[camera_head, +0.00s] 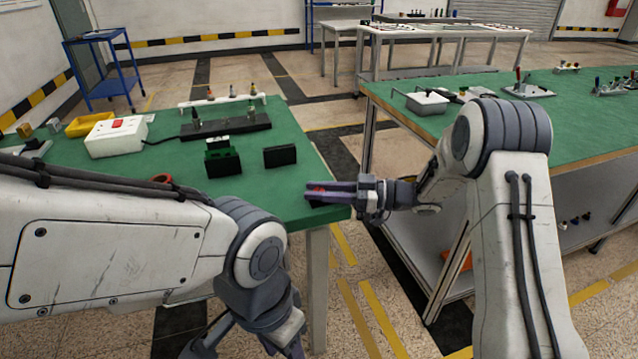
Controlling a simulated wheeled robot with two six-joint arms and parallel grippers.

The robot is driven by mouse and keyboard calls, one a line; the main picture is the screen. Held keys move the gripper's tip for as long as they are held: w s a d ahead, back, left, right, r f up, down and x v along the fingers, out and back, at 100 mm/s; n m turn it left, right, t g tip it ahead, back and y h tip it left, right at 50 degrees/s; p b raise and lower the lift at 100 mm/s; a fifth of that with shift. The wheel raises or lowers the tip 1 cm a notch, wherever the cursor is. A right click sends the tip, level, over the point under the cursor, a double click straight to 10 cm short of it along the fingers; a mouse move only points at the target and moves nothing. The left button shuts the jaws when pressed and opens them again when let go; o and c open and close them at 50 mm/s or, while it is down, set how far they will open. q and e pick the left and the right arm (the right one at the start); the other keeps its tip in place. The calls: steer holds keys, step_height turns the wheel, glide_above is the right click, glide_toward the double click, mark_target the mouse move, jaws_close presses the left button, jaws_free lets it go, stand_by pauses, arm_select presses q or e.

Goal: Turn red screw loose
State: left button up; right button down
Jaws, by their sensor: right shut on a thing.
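My right gripper (325,190) is at the front right corner of the green-topped table on the left. Its jaws are shut on a small red thing (317,188) that looks like the red screw. The fingers hide most of it, and I cannot tell how deep it sits or what it sits in. My left arm crosses the lower left and bends downward. Dark parts at its end (205,343) show at the bottom edge, and the state of the left jaws is unclear.
On the same green table (285,206) stand dark green-black blocks (222,158), a small black block (280,156), a black strip with upright pins (225,127), a white box (117,137) and a yellow tray (90,123). A second green table (590,95) is at right, beyond a floor gap.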

steer(key=n+g+p, duration=0.1)
steer(key=n+g, duration=0.1)
steer(key=g, duration=0.1)
steer(key=shift+g, duration=0.3)
steer(key=shift+n+g+h+p, duration=0.3)
steer(key=shift+n+g, duration=0.9)
steer(key=shift+g, duration=0.4)
steer(key=c, duration=0.6)
jaws_free()
steer(key=shift+c, duration=0.2)
steer(key=v, duration=1)
steer(key=shift+w+d, duration=0.15)
steer(key=shift+d, duration=0.1)
